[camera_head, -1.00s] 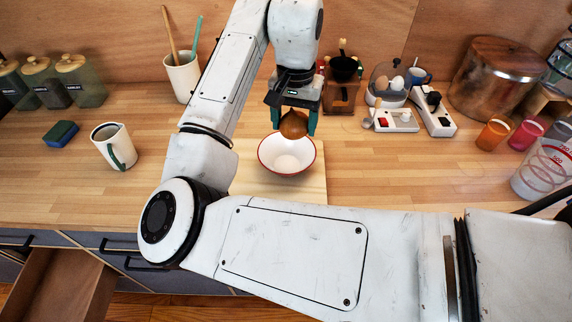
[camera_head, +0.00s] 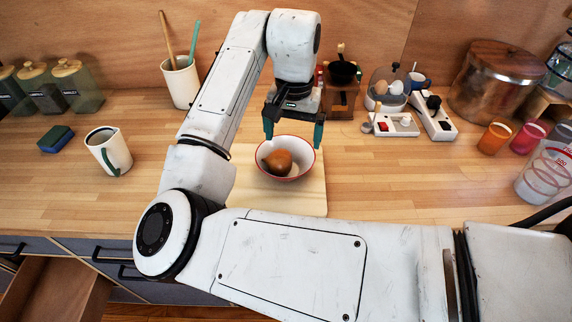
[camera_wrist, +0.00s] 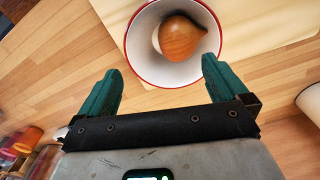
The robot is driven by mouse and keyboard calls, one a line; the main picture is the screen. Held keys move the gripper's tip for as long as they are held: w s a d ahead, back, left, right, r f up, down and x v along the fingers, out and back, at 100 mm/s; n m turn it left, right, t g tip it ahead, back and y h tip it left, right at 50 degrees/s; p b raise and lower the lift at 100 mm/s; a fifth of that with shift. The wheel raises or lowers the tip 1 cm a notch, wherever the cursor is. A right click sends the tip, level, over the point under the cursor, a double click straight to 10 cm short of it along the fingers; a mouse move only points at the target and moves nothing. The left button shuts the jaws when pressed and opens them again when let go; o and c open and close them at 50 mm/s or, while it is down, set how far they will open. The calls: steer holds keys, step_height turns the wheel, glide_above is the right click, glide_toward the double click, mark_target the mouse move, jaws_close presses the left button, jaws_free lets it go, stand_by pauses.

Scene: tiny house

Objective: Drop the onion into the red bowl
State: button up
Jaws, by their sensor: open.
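The brown onion (camera_head: 279,162) lies inside the white bowl with a red rim (camera_head: 300,174). In the wrist view the onion (camera_wrist: 180,38) rests inside the bowl (camera_wrist: 143,62), a little off its middle, with its pointed tip towards the rim. My gripper (camera_head: 293,136) is open, its teal fingers spread wide above the back part of the bowl. In the wrist view my gripper (camera_wrist: 158,82) has nothing between its fingers and is apart from the onion.
The bowl stands on a pale wooden board (camera_head: 309,203). A white mug (camera_head: 109,151) and a blue sponge (camera_head: 56,139) are to the left. An egg cooker (camera_head: 388,92), a power strip (camera_head: 434,118) and a large pot (camera_head: 494,80) are at the back right.

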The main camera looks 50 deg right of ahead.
step_height(320, 180, up, 11)
stand_by(0.5)
stand_by(0.4)
